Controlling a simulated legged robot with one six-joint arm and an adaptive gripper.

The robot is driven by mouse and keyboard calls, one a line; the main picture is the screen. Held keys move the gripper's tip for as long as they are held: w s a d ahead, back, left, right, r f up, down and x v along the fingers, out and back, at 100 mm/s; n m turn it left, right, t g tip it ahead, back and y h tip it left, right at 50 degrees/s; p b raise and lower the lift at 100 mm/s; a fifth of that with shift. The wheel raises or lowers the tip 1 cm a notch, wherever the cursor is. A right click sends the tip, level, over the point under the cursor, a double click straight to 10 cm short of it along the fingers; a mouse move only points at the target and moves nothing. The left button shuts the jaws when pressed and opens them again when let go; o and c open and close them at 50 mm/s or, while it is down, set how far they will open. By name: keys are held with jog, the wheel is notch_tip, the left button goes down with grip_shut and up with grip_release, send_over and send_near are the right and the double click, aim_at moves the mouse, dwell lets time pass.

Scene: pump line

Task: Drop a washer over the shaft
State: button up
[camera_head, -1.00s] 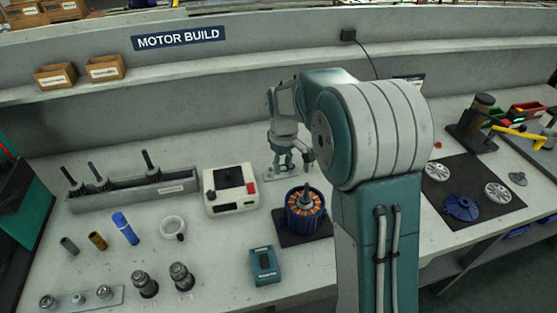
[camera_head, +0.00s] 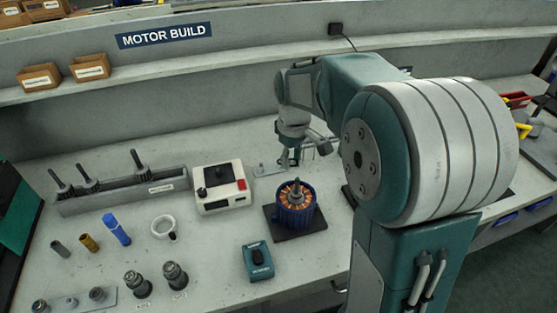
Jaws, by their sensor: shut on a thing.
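The shaft (camera_head: 297,187) stands upright in the middle of the blue motor housing with copper windings (camera_head: 296,221), which sits on a dark square base. My gripper (camera_head: 290,161) points down behind the housing, beside a small light plate (camera_head: 266,170) on the bench. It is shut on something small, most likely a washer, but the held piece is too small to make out. It appears apart from the shaft. No washer shows clearly on the shaft.
A white box with a red button (camera_head: 222,188) stands left of the housing, and a teal box (camera_head: 258,262) in front. A grey rack (camera_head: 122,190) with upright shafts is further left. My arm hides much of the right side.

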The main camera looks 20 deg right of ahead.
aim_at(297, 180)
jog(key=shift+s+d+r, duration=0.2)
jog(key=shift+s+r, duration=0.15)
jog(key=shift+s, duration=0.15)
jog(key=shift+s+d+r, duration=0.2)
jog(key=shift+s+r, duration=0.15)
jog(key=shift+s, duration=0.2)
jog(key=shift+f, duration=2.15)
jog(key=shift+f, duration=1.65)
jog(key=o, duration=0.7)
jog(key=shift+o, duration=0.2)
jog(key=shift+o, duration=1.2)
